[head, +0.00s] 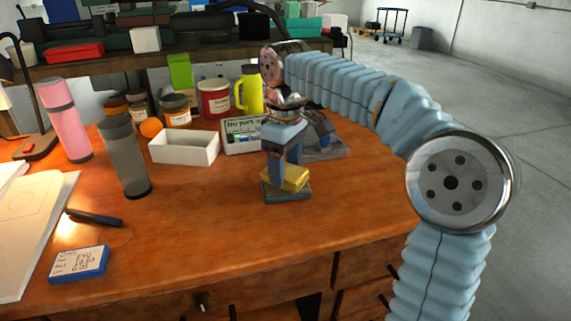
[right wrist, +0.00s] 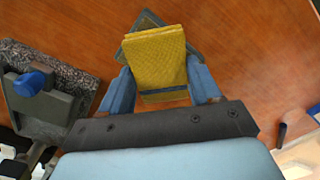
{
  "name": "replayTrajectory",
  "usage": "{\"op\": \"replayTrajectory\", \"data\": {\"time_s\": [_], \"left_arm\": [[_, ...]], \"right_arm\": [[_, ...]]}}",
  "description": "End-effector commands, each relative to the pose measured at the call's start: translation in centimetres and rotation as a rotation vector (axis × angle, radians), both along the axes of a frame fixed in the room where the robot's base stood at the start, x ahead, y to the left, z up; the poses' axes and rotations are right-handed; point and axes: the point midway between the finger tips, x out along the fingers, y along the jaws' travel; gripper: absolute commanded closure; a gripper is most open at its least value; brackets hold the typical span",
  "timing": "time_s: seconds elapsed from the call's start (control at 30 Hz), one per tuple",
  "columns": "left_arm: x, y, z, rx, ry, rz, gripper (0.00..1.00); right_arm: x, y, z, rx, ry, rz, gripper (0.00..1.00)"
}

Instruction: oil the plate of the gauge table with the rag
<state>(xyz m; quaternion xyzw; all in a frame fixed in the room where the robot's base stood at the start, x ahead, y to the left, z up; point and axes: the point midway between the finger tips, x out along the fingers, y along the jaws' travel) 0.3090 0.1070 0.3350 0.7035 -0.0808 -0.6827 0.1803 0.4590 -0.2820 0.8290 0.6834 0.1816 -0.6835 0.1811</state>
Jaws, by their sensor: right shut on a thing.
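The yellow folded rag (head: 288,179) is between the fingers of my right gripper (head: 283,165), which points down and is shut on it. The rag also shows in the right wrist view (right wrist: 157,60), between both blue fingertips. Directly under the rag is a small flat grey plate (head: 288,195), which I take to be the gauge table's plate. Its corner shows past the rag in the right wrist view (right wrist: 149,18). The rag covers most of it and seems to touch it; a small gap cannot be ruled out. My left gripper is not in view.
A grey stand (head: 325,152) with a speckled top (right wrist: 50,65) and blue knob is close behind. A white open box (head: 184,147), grey tumbler (head: 125,157), pink bottle (head: 68,120) and blue card box (head: 79,264) are leftward. The wooden bench (head: 220,240) is clear in front.

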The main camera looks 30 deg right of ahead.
Motion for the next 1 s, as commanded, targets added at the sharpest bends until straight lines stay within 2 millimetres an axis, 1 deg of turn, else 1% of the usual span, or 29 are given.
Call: {"op": "replayTrajectory", "data": {"time_s": [0.6,1.0], "left_arm": [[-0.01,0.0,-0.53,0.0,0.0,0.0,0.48],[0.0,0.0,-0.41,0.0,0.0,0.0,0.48]], "right_arm": [[0.0,-0.01,-0.78,0.0,-0.001,0.0,0.62],[0.0,-0.01,-0.74,0.0,0.0,0.0,0.62]]}}
